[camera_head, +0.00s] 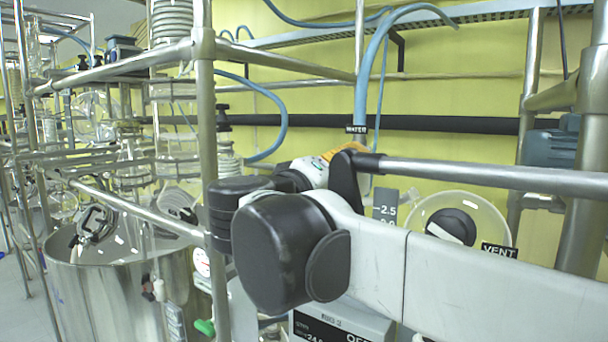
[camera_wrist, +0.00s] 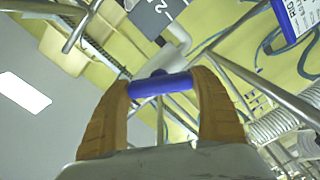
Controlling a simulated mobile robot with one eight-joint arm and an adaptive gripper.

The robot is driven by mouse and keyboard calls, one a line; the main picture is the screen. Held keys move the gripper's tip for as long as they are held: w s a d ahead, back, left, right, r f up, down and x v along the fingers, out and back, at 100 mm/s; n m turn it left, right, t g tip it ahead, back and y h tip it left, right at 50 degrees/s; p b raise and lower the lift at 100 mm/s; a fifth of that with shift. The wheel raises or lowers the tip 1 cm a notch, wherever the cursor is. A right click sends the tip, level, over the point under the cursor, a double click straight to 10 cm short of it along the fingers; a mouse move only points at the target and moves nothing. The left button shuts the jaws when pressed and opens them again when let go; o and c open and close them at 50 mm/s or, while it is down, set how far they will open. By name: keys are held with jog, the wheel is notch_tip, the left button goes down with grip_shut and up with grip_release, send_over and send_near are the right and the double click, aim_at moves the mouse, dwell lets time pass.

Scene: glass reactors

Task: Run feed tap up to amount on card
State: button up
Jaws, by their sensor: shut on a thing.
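My gripper (camera_wrist: 161,80) has its two tan fingers on either side of a short blue bar (camera_wrist: 158,87), which looks like a tap handle, and is shut on it. In the head view, my gripper (camera_head: 345,150) is mostly hidden behind my own arm; a bit of orange finger shows just below the black "WATER" label (camera_head: 356,129). A grey scale plate (camera_head: 385,207) with "2.5" stands behind my arm, its lower part covered. It also shows in the wrist view (camera_wrist: 157,14), cut off. A blue-and-white card (camera_wrist: 298,15) is at the wrist view's upper right, its text unreadable.
A steel rail (camera_head: 490,174) runs right of my gripper, and an upright post (camera_head: 204,120) stands left. A round clear cover (camera_head: 455,210) with a "VENT" label (camera_head: 499,251) is at right. A display box (camera_head: 335,327) sits below my arm. A steel vessel (camera_head: 110,295) stands lower left.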

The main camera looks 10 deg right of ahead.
jog(key=o, duration=1.2)
jog(key=v, duration=1.2)
jog(key=shift+s, duration=0.1)
